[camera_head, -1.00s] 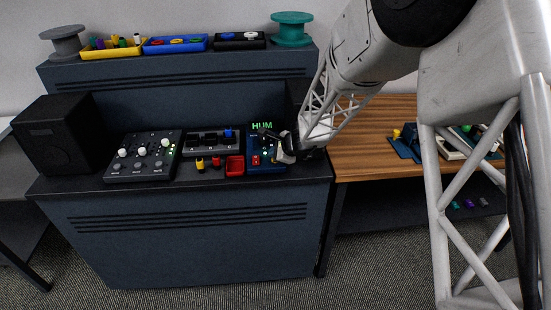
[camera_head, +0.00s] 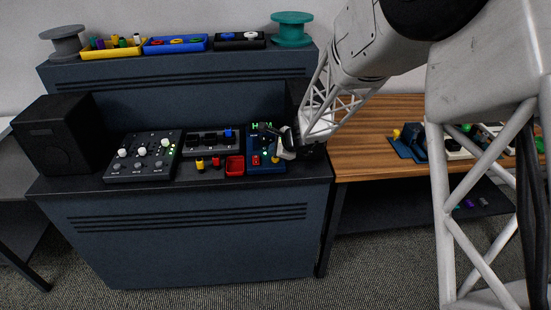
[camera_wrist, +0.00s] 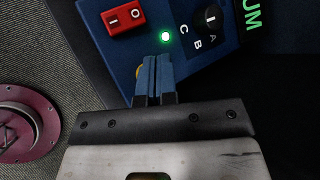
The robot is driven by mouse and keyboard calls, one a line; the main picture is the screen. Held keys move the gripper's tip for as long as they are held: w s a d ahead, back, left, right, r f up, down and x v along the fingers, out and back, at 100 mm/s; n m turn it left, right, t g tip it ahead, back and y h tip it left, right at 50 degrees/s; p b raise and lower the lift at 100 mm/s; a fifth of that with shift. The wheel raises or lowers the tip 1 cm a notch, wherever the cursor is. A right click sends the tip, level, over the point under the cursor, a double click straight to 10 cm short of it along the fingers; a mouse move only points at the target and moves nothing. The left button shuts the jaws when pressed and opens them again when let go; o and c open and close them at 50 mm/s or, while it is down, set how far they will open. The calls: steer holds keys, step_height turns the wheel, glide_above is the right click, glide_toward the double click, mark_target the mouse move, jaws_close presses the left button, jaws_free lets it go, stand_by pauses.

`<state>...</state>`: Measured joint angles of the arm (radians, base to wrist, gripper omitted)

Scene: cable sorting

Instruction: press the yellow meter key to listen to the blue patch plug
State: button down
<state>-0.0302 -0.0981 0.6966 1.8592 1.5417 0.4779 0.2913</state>
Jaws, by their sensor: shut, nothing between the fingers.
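The blue meter box (camera_head: 254,165) sits on the right part of the dark console. Its green display (camera_wrist: 252,24) is partly cut off in the wrist view. My gripper (camera_wrist: 155,58) is shut and empty, with its fingertips at the meter's face below the lit green lamp (camera_wrist: 165,36). A sliver of the yellow key (camera_wrist: 138,72) shows beside and behind the fingers; the rest is hidden, and I cannot tell whether it is pressed. The blue patch plug (camera_head: 228,133) stands at the right end of the grey patch panel (camera_head: 190,150).
The meter also has a red rocker switch (camera_wrist: 123,17) and a black knob (camera_wrist: 211,17) close to my fingers. Left of the meter are a red tray (camera_head: 235,166), a yellow plug (camera_head: 200,163) and a mixer with white knobs (camera_head: 120,172). A wooden table (camera_head: 365,140) stands right.

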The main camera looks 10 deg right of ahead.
mark_target(275, 160)
steer(key=shift+r, duration=0.15)
steer(key=shift+r, duration=2.4)
steer(key=shift+s+r, duration=0.1)
steer(key=shift+s+r, duration=0.2)
steer(key=s+d+r+n+g, duration=0.1)
steer(key=s+r+n, duration=0.45)
steer(key=s, duration=0.45)
steer(key=s+d+r+n+g, duration=0.1)
steer(key=s+r+n+g, duration=0.1)
steer(key=s+r+n, duration=0.55)
steer(key=s+d+r+n+h, duration=0.1)
steer(key=s+d+n+h, duration=0.1)
steer(key=s, duration=1)
steer(key=s+d+n+g+h, duration=0.1)
steer(key=s+d+n+h, duration=0.2)
steer(key=s, duration=1)
steer(key=d+h, duration=0.1)
steer(key=d, duration=0.2)
steer(key=shift+d+r, duration=0.35)
